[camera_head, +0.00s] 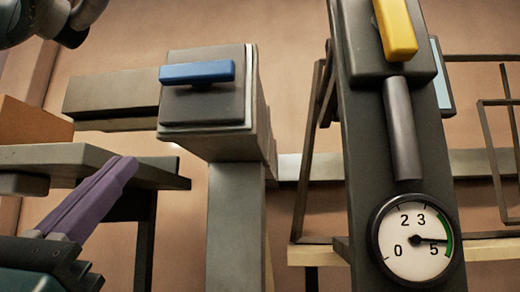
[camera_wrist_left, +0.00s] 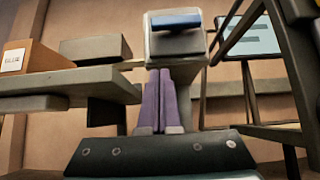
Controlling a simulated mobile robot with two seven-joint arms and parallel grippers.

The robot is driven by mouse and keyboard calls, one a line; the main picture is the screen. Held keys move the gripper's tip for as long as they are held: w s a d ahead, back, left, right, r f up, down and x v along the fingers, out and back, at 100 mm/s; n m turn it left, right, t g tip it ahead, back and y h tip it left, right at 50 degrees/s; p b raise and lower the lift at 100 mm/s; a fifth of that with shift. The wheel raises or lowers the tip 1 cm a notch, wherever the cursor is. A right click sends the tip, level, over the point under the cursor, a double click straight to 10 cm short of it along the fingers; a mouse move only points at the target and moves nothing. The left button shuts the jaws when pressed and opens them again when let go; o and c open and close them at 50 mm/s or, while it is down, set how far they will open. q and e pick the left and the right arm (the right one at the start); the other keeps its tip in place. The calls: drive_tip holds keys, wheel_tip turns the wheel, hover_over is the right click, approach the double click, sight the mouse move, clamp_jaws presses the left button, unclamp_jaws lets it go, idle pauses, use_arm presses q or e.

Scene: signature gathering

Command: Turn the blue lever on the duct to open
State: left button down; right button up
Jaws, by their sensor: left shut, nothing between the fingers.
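The blue lever (camera_head: 197,72) lies level across the front of a dark grey duct box (camera_head: 207,142) in the head view. The box tops an upright grey post and joins a horizontal duct (camera_head: 110,95) to its left. In the left wrist view the lever (camera_wrist_left: 176,20) is above the fingertips. My left gripper (camera_head: 126,166), with purple fingers, is shut and empty. In the head view it is below and left of the lever, apart from it. In the left wrist view its shut fingers (camera_wrist_left: 160,74) point up toward the box. My right gripper is not in view.
A grey shelf (camera_head: 75,158) with an orange-brown box (camera_head: 30,123) is at the left, close to my left gripper. At the right stands a dark post with a yellow handle (camera_head: 396,28) and a round gauge (camera_head: 414,240). Thin metal frames stand behind it.

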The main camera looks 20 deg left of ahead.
sight(200, 78)
use_arm(q)
drive_tip(key=shift+s, duration=0.1)
drive_tip(key=s+r+p+x, duration=0.2)
drive_tip(key=p+x, duration=0.9)
drive_tip(key=x, duration=0.2)
drive_tip(key=shift+d, duration=0.25)
drive_tip(key=shift+h, duration=0.3)
